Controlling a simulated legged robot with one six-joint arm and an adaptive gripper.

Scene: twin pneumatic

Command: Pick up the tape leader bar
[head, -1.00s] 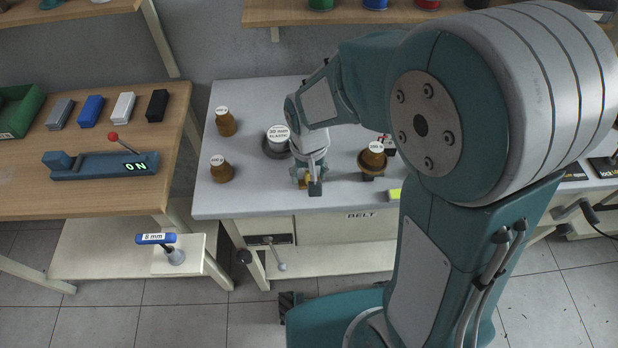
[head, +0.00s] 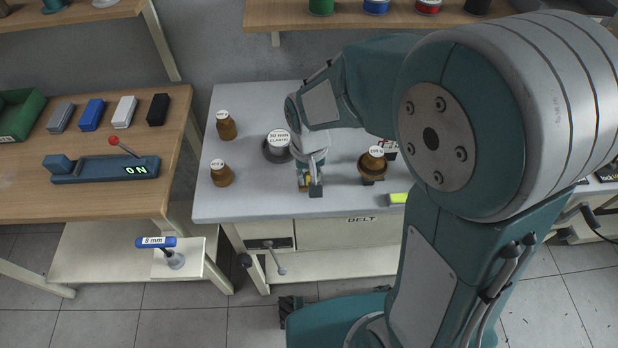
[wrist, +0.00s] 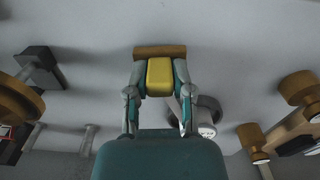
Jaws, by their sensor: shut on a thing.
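In the wrist view, my gripper (wrist: 160,74) has its two fingers closed on the sides of a yellow block with a brown bar across its far end, which I take as the tape leader bar (wrist: 160,51). In the head view, my gripper (head: 309,186) points down over the front part of the grey bench. Only a small brownish-yellow bit of the bar shows between the fingers there. I cannot tell whether the bar is clear of the bench top.
A 30 mm elastic spool (head: 278,141) stands close left of my gripper. Brown weights (head: 221,174) stand farther left. A brown weight on a holder (head: 372,166) is to the right, with a yellow-green block (head: 398,199) near the front edge.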

